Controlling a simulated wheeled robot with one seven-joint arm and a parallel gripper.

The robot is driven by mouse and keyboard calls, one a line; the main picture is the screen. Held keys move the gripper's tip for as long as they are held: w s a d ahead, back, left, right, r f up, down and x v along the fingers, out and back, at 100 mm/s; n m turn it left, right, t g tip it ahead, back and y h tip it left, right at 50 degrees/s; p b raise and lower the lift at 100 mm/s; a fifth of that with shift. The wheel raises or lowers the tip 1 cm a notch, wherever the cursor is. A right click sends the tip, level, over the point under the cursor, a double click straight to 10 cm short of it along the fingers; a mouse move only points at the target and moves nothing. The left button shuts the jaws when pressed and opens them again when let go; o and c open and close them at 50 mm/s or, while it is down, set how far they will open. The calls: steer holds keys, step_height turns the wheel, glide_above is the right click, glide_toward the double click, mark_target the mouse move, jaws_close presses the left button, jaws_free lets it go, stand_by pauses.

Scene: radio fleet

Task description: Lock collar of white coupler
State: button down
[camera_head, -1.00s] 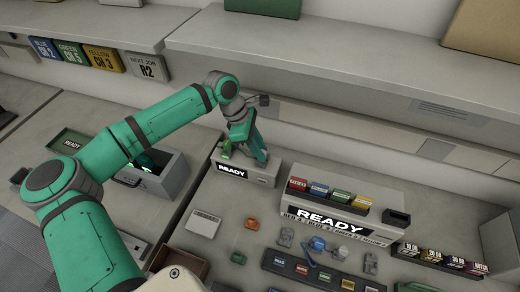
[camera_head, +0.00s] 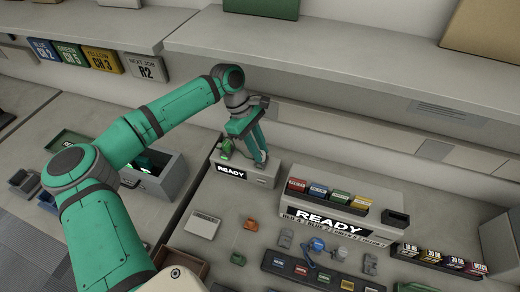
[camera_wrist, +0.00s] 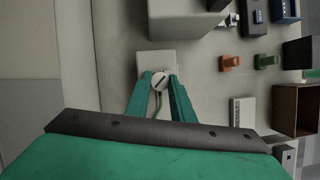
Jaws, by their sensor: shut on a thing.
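My gripper (camera_head: 258,160) points down over the right part of a small grey box labelled READY (camera_head: 266,181). In the wrist view my gripper (camera_wrist: 160,80) has its two green fingers on either side of a round white coupler (camera_wrist: 159,85) with a dark slot across its face. The fingers are shut on its collar. A green cable runs from the coupler toward my palm. The coupler sits at the end of the pale box (camera_wrist: 150,60).
A larger READY charger (camera_head: 330,225) with several coloured batteries stands to the right. Small orange (camera_head: 251,224) and green (camera_head: 238,258) parts and a white card (camera_head: 203,225) lie on the bench. An open grey case (camera_head: 170,180) stands left. A shelf (camera_head: 330,60) overhangs behind.

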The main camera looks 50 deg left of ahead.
steer(key=shift+a+f, duration=0.1)
steer(key=shift+f, duration=0.05)
steer(key=m, duration=0.2)
steer(key=m+g, duration=0.1)
steer(key=m, duration=0.1)
steer(key=shift+w+g, duration=0.15)
steer(key=shift+g, duration=0.15)
steer(key=shift+m, duration=0.3)
steer(key=m, duration=0.2)
steer(key=m+g, duration=0.1)
steer(key=m, duration=0.1)
steer(key=shift+w+f+g, duration=0.15)
steer(key=shift+w+g, duration=0.05)
steer(key=shift+g, duration=0.1)
steer(key=c, duration=1)
jaws_free()
steer(key=shift+s, duration=0.1)
steer(key=shift+r, duration=0.25)
